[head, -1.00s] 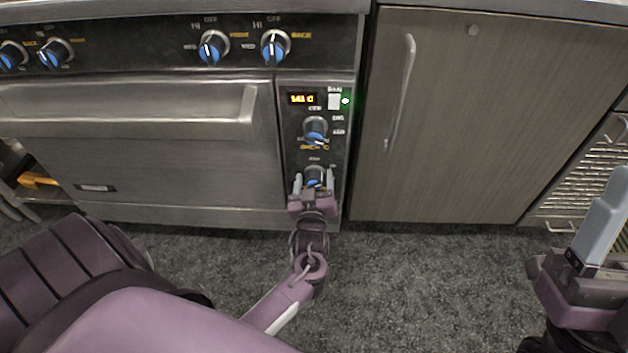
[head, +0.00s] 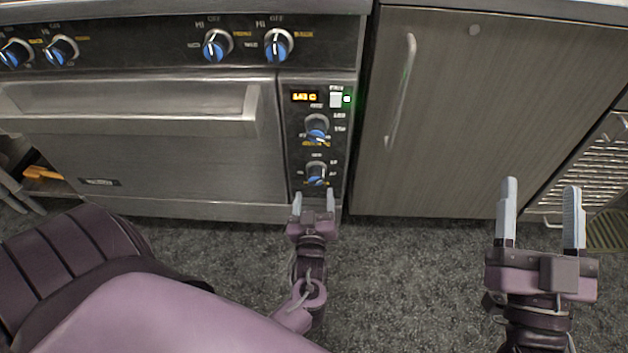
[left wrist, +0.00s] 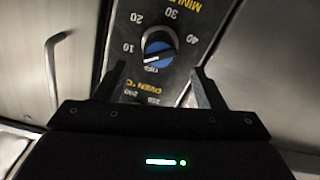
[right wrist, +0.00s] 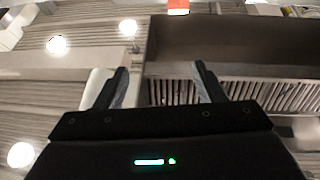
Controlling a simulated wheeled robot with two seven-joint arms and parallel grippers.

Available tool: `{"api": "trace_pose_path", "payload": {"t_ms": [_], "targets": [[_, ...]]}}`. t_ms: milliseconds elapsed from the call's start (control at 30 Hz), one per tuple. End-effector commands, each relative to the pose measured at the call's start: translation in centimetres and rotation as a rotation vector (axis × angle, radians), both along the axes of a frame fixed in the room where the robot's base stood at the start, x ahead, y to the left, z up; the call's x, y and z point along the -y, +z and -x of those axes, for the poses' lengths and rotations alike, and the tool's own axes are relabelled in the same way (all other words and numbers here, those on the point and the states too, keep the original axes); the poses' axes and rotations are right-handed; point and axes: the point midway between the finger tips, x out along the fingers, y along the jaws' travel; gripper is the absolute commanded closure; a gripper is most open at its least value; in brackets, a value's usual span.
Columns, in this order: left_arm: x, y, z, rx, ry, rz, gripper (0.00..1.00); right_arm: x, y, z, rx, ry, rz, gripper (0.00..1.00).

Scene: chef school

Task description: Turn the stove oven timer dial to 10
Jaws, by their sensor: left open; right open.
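The timer dial (head: 316,173) is the lower blue-faced knob on the oven's control panel. In the left wrist view the dial (left wrist: 158,50) shows upside down, with 10, 20, 30, 40 and an off mark around it. Its white line slants left and slightly down, close to the 10 side and a little toward off; the exact setting is hard to tell. My left gripper (head: 313,196) is open and empty, just below the dial and apart from it. My right gripper (head: 541,188) is open and empty, in front of the cabinet at right.
The oven temperature dial (head: 317,130) sits just above the timer dial, under a lit display (head: 304,97). The oven door handle (head: 130,122) juts out at left. A cabinet door (head: 450,110) with a vertical handle stands at right. Floor in front is clear.

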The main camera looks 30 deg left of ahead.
Motion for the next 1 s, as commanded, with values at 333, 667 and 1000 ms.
{"api": "trace_pose_path", "payload": {"t_ms": [333,667,1000], "targets": [[0.2,0.0,0.2,0.001,0.0,-0.001,0.37,-0.1,-0.6,-0.2,-0.026,0.001,0.011,0.37],[0.4,-0.2,0.0,-0.091,-0.008,-0.164,0.37,1.9,7.0,3.9,0.385,-0.003,-0.154,0.37],[0.5,-0.3,0.6,-0.206,0.0,-0.343,0.37,5.3,12.8,11.9,0.868,0.003,-0.351,0.37]]}}
